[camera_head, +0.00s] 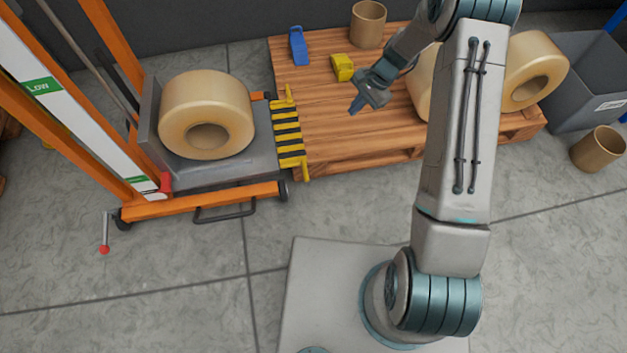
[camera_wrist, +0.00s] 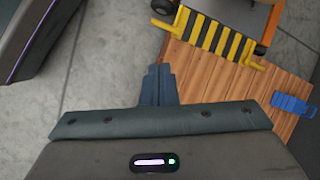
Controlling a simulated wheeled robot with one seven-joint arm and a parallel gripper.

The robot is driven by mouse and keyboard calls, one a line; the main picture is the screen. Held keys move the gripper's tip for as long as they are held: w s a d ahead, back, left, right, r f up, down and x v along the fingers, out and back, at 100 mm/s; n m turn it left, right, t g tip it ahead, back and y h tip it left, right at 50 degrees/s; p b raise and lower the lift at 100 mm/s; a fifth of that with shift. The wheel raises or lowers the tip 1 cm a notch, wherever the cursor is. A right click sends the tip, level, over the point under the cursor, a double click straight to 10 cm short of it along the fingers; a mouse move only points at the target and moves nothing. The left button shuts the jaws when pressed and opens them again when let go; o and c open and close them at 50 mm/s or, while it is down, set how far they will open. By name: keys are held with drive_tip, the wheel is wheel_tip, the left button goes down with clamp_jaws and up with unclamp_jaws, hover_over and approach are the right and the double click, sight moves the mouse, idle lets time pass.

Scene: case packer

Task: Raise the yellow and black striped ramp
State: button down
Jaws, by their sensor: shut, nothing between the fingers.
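The yellow and black striped ramp (camera_head: 289,135) lies lowered, bridging from the lift's grey platform to the near left edge of the wooden pallet. It has yellow side bars with upright ends. In the wrist view the ramp (camera_wrist: 217,40) is at the top, ahead of my fingers. My gripper (camera_head: 355,106) is above the pallet, to the right of the ramp and apart from it. In the wrist view my gripper (camera_wrist: 158,72) has its fingers together with nothing between them.
The orange lift (camera_head: 200,200) carries a large tape roll (camera_head: 206,112). On the pallet (camera_head: 330,120) are a blue item (camera_head: 298,46), a yellow item (camera_head: 342,67), a cardboard tube (camera_head: 368,24) and large rolls (camera_head: 535,70). A grey bin (camera_head: 590,85) and another tube (camera_head: 598,149) stand right.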

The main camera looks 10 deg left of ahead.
drive_tip(key=s+a+f+m+y+b, duration=0.1)
drive_tip(key=a+f+m+b, duration=0.2)
drive_tip(key=f, duration=1.3)
drive_tip(key=a+f+m+y+b, duration=0.15)
drive_tip(key=f+b, duration=0.35)
drive_tip(key=f, duration=1.2)
drive_tip(key=s+d+b+x, duration=0.1)
drive_tip(key=b+x, duration=0.2)
drive_tip(key=x, duration=0.5)
drive_tip(key=shift+m+g+h, duration=0.25)
drive_tip(key=shift+m+g, duration=0.1)
drive_tip(key=shift+g, duration=0.05)
drive_tip(key=shift+s+a+r+b, duration=0.2)
drive_tip(key=shift+a+r, duration=0.4)
drive_tip(key=shift+a, duration=0.2)
drive_tip(key=shift+s+a+r+b, duration=0.2)
drive_tip(key=shift+a+r, duration=0.45)
drive_tip(key=shift+a, duration=0.1)
drive_tip(key=shift+r, duration=0.1)
